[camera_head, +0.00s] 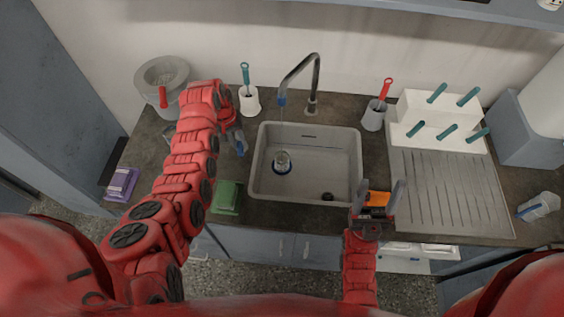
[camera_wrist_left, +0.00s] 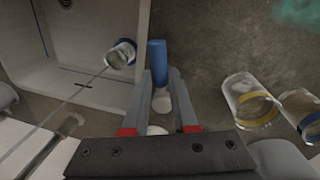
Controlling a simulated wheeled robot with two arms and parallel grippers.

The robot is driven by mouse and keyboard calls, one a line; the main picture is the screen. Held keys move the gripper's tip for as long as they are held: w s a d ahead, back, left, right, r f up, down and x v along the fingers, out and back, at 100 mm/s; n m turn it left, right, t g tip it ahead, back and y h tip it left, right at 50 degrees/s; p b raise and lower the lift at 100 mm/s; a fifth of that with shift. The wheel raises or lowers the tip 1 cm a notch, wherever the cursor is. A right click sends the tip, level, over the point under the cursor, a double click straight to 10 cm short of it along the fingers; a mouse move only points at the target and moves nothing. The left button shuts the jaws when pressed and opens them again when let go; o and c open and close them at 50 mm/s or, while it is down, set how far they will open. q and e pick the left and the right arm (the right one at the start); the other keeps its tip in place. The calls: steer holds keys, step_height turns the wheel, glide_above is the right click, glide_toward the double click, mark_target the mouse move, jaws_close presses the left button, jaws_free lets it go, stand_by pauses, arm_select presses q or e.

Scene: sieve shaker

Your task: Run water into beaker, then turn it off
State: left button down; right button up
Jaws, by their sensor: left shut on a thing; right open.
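A clear glass beaker with a blue band (camera_head: 282,160) stands in the sink (camera_head: 341,165) below the tap's spout (camera_head: 300,70). A thin stream of water runs from the spout into it; beaker (camera_wrist_left: 121,54) and stream also show in the left wrist view. My left gripper (camera_head: 238,142) is at the counter, left of the sink. In the left wrist view its fingers (camera_wrist_left: 163,90) are shut around a blue handle (camera_wrist_left: 157,58), which looks like the tap's control. My right gripper (camera_head: 377,193) is open near the sink's front right corner. The beaker's water level is too small to tell.
Two glass beakers, one yellow-banded (camera_wrist_left: 250,102) and one blue-banded (camera_wrist_left: 303,115), stand on the counter near my left gripper. A white brush holder (camera_head: 249,101), a grey brush holder (camera_head: 373,116), a drying rack (camera_head: 425,112) and a green sponge (camera_head: 226,198) surround the sink.

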arm_select(q)
steer(key=shift+w+a+f+m+b, duration=0.15)
steer(key=shift+a+m+b, duration=0.3)
steer(key=shift+b, duration=0.35)
steer(key=shift+m, duration=0.25)
steer(key=shift+a+m+b, duration=0.15)
steer(key=shift+m+b, duration=0.55)
steer(key=shift+b, duration=0.25)
steer(key=shift+a, duration=0.1)
steer(key=shift+r, duration=0.2)
steer(key=c, duration=0.6)
jaws_free()
steer(key=shift+g, duration=0.3)
